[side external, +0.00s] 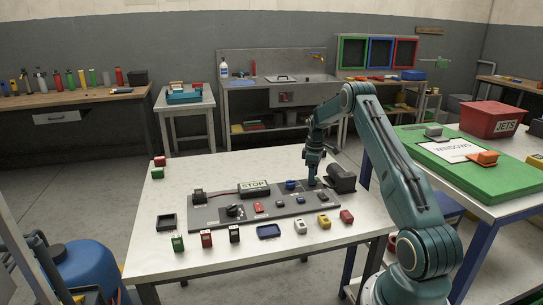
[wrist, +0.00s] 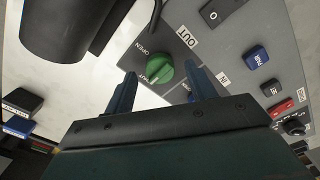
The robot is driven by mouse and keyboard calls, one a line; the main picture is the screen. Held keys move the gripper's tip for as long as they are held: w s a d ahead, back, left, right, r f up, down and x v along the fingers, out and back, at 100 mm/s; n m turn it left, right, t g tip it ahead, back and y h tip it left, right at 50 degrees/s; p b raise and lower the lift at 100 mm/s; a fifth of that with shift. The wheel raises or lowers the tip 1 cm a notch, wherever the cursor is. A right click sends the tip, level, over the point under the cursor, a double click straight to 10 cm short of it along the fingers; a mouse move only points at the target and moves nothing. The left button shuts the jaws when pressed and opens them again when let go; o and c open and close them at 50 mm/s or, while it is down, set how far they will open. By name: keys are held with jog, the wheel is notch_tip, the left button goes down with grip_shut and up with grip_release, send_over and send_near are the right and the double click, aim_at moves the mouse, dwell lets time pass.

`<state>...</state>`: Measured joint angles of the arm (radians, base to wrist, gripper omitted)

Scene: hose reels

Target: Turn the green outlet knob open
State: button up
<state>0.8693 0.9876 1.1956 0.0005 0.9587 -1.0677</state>
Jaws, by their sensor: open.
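The green outlet knob (wrist: 159,71) sits on the grey panel (wrist: 255,25) beside an "OUT" label. "OPEN" is printed at its upper left and "SHUT" at its lower left in the wrist view. Contact with the knob is not visible. In the side external view, my gripper (side external: 313,181) points down over the panel's right back part and hides the knob.
A black cylinder (side external: 342,178) stands close beside my gripper, and it also shows in the wrist view (wrist: 62,28). Small coloured blocks line the table's front.

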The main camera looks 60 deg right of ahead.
jog(key=shift+f, duration=0.6)
jog(key=shift+c, duration=0.5)
jog(key=c, duration=0.9)
